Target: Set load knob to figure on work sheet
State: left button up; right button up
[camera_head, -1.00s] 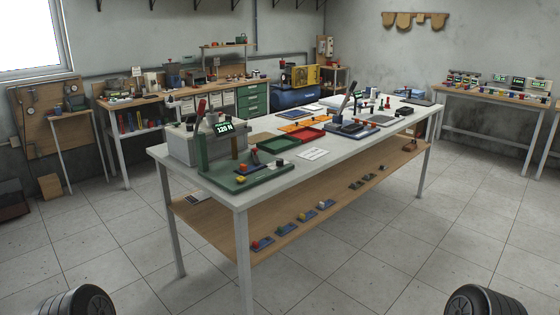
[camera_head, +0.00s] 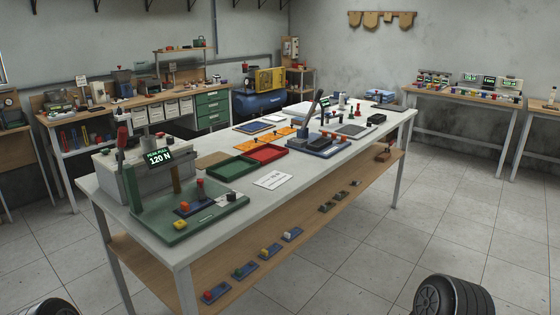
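A green test stand (camera_head: 195,215) stands on the near left end of the white-topped table. Neither gripper is in view. Only dark rounded parts that I take as mine show at the bottom left and bottom right.
The white table (camera_head: 330,171) has a wooden lower shelf (camera_head: 225,262) with several small blocks. A green tray (camera_head: 232,168) and a red tray (camera_head: 268,153) lie behind the sheet. Side benches line the walls. The tiled floor (camera_head: 370,255) in front of the table is clear.

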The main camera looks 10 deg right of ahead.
aim_at(231, 196)
jog(key=i+l, duration=0.2)
jog(key=i, duration=0.3)
jog(key=i+l, duration=0.15)
jog(key=i, duration=0.3)
jog(key=i+l, duration=0.2)
jog(key=i, duration=0.3)
